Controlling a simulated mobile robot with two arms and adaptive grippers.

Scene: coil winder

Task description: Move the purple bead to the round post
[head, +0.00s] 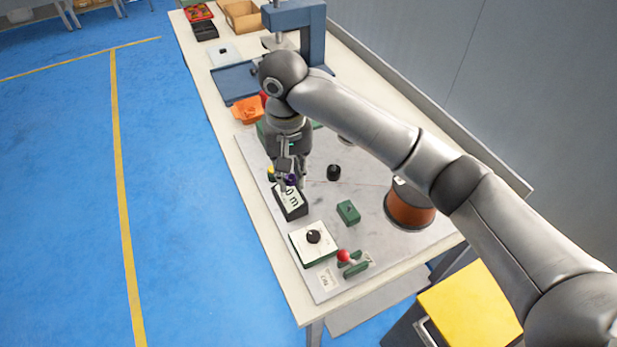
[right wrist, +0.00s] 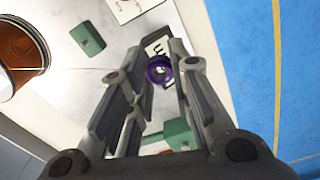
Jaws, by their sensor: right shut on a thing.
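The purple bead (head: 291,180) is between the fingertips of my right gripper (head: 289,183), over the black counter box with a white "m" label (head: 291,203). In the right wrist view the bead (right wrist: 159,70) shows as a purple ring with a hole, held at the tips of my right gripper (right wrist: 172,62), which is shut on it. A yellow bead or cap (head: 271,174) is just left of the gripper. I cannot make out which part is the round post; it may be hidden behind my right gripper and arm. My left gripper is not in view.
On the grey plate are a short black knob (head: 333,172), a green block (head: 347,212), a copper wire spool (head: 408,208), a white dial box (head: 309,244) and a red-ball lever (head: 344,256). An orange part (head: 250,109) and blue tray (head: 238,84) lie farther back.

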